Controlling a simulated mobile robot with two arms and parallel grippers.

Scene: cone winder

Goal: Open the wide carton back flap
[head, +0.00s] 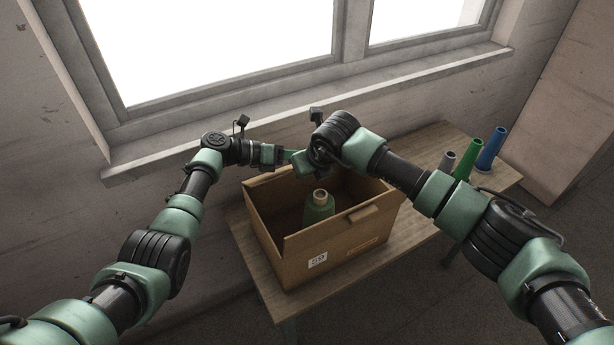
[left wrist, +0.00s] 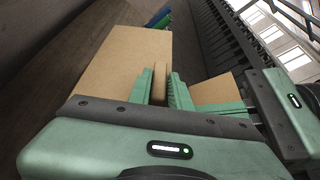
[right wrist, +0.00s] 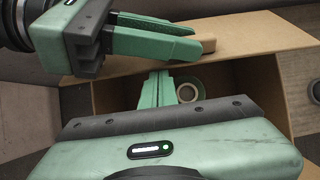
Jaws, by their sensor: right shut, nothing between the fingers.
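The wide tan carton (head: 285,262) stands on the wooden table, its top open at the middle. A green yarn cone (head: 320,208) stands inside it. A front flap with a small tab (head: 363,214) faces me. My left gripper (left wrist: 160,88) is at the carton's back edge, its fingers on both sides of a tan tab (left wrist: 160,70) on the back flap (left wrist: 130,52). That flap also shows in the right wrist view (right wrist: 255,40). My right gripper (right wrist: 155,90) is shut and empty, above the carton's opening just beside the left gripper. Arms partly hide the back flap in the head view.
A grey, a green (head: 468,153) and a blue cone (head: 491,148) stand on the table's far right end. A window sill (head: 300,110) and wall run behind the table. My two wrists are very close together above the carton.

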